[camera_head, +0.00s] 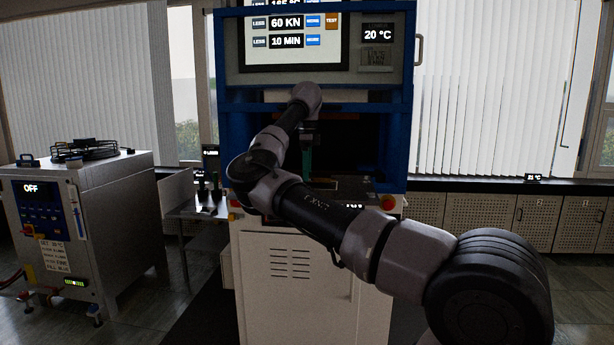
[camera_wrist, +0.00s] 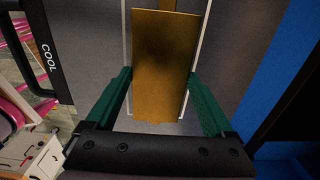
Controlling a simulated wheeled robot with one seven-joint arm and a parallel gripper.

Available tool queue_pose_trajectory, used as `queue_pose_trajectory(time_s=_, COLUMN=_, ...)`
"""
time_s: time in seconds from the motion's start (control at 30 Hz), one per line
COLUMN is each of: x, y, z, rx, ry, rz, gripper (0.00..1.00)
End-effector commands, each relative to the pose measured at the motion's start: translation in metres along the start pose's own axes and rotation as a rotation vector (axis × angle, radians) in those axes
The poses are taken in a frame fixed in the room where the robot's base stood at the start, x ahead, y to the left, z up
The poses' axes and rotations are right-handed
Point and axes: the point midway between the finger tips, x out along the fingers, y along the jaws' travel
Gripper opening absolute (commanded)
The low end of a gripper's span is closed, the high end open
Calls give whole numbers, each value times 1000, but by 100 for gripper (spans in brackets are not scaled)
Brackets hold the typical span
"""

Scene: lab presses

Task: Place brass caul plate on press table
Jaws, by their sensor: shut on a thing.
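The brass caul plate (camera_wrist: 163,55) is a flat gold-brown rectangle between the two green fingers of my gripper (camera_wrist: 160,76) in the wrist view. My gripper is shut on it, one finger along each side edge. Under it lies the grey press table (camera_wrist: 224,68), with a white outline around the plate. I cannot tell whether the plate touches the table or hangs just above it. In the head view my gripper (camera_head: 307,160) points down in the dark opening of the blue-framed press (camera_head: 222,100); the plate is not clear there.
A blue press side (camera_wrist: 275,75) stands close at the right in the wrist view. A black handle marked COOL (camera_wrist: 45,55) is at the left. In the head view, a grey metal unit (camera_head: 110,200) reading OFF and a small side table (camera_head: 190,212) stand to the left.

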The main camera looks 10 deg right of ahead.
Motion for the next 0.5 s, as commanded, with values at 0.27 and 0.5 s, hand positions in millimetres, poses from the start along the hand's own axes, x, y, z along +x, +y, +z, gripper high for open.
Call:
queue_pose_trajectory(time_s=0.27, x=15, y=0, z=0, rx=1, ry=-1, rz=-1, gripper=0)
queue_pose_trajectory(time_s=0.5, x=18, y=0, z=0, rx=0, ry=0, rz=0, gripper=100)
